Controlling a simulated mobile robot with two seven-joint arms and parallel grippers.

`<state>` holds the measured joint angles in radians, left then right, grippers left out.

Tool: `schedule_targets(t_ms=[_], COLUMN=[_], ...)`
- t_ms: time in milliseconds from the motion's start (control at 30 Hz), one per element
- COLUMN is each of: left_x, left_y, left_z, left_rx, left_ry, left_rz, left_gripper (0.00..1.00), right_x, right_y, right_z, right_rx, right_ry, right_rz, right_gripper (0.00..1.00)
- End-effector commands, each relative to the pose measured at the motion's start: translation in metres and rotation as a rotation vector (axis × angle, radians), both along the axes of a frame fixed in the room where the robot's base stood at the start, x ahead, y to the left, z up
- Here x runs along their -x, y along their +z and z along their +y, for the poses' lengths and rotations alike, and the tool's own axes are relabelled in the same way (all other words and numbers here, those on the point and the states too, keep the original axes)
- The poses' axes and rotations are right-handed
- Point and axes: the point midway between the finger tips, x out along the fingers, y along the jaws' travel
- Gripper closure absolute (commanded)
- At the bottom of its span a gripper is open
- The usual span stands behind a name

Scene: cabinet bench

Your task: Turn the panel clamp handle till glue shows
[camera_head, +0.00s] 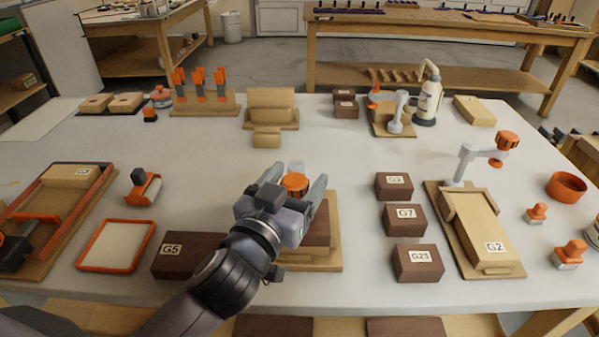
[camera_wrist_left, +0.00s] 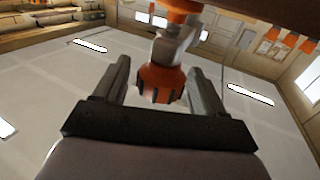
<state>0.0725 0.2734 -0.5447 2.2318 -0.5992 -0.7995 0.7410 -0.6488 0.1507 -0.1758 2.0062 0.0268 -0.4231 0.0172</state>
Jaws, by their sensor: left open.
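My left gripper (camera_head: 297,182) reaches over a wooden board (camera_head: 327,262) near the table's front middle. It is open, with its fingers on both sides of an orange ribbed clamp handle (camera_head: 294,184). In the left wrist view the handle (camera_wrist_left: 160,83) sits between the fingers, with a gap showing on each side. A dark brown block (camera_head: 319,230) lies on the board, partly hidden by my gripper. The rest of this clamp is mostly hidden, and I see no clear glue at the joint. My right gripper is not in view.
Dark blocks G7 (camera_head: 404,219), G23 (camera_head: 417,262) and G5 (camera_head: 185,254) flank the board. A clamp with block G2 (camera_head: 485,240) stands at right. An orange-rimmed tray (camera_head: 117,245) and an orange-framed fixture (camera_head: 92,193) are at left. A glue bottle (camera_head: 428,100) stands behind.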

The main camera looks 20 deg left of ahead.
Motion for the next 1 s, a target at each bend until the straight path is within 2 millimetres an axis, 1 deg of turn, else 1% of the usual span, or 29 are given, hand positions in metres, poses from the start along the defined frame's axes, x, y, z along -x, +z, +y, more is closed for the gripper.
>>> schedule_targets(t_ms=[100,200,467,500,567,600,633,667,867,1000], left_x=[-0.01,-0.014,-0.015,-0.015,-0.015,-0.015,-0.015,-0.015,-0.015,-0.015], left_y=[0.0,0.0,0.0,0.0,0.0,0.0,0.0,0.0,0.0,0.002], left_z=[-0.001,-0.002,-0.002,-0.002,-0.002,-0.002,-0.002,-0.002,-0.001,-0.001], left_rx=[-0.002,0.0,0.0,0.0,0.0,0.0,0.0,0.0,0.0,-0.002], left_ry=[0.0,-0.001,-0.001,-0.001,0.0,0.0,0.0,0.0,-0.009,-0.047], left_rz=[-0.001,0.0,0.0,0.0,0.0,0.0,0.0,0.0,0.001,0.001], left_gripper=[0.29,0.29,0.29,0.36,0.55,0.68,0.78,0.81,0.81,0.81], right_x=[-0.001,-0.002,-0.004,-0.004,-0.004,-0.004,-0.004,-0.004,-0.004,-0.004], right_y=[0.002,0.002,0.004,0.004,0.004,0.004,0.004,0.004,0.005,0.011], right_z=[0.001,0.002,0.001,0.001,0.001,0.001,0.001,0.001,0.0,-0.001], right_rx=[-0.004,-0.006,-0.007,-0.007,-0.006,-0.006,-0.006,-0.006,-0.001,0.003], right_ry=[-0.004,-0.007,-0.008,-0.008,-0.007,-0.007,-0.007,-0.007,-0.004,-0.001], right_rz=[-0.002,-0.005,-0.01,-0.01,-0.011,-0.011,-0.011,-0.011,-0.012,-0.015], right_gripper=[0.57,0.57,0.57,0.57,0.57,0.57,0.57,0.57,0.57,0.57])
